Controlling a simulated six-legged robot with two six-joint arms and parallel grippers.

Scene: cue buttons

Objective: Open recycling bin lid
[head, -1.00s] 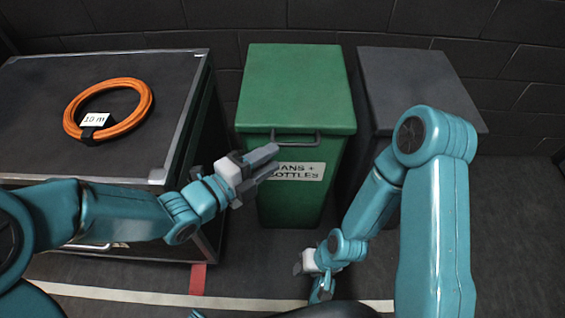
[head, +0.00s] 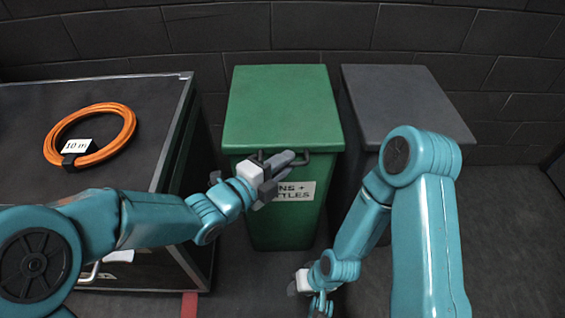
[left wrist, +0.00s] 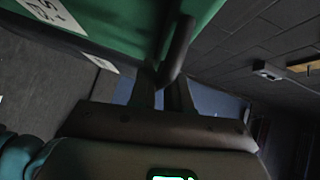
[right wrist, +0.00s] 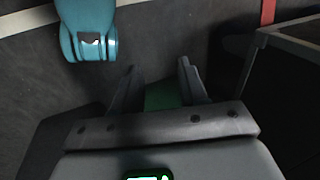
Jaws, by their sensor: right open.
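The green recycling bin (head: 280,105) stands against the wall with its flat lid down. It has a white label (head: 300,191) and a dark bar handle (head: 308,158) at the lid's front edge. My left gripper (head: 280,173) is right in front of this handle and covers much of it. In the left wrist view the handle (left wrist: 178,48) runs down to the fingertips. The fingers stand a small gap apart, and I cannot tell whether they grip the bar. My right gripper (right wrist: 157,82) is open and empty, low in front of the bins.
A dark grey bin (head: 410,100) stands just right of the green one. A black case (head: 150,115) with metal edges stands to the left, with an orange cable coil (head: 90,135) on top. Dark floor is free at the right.

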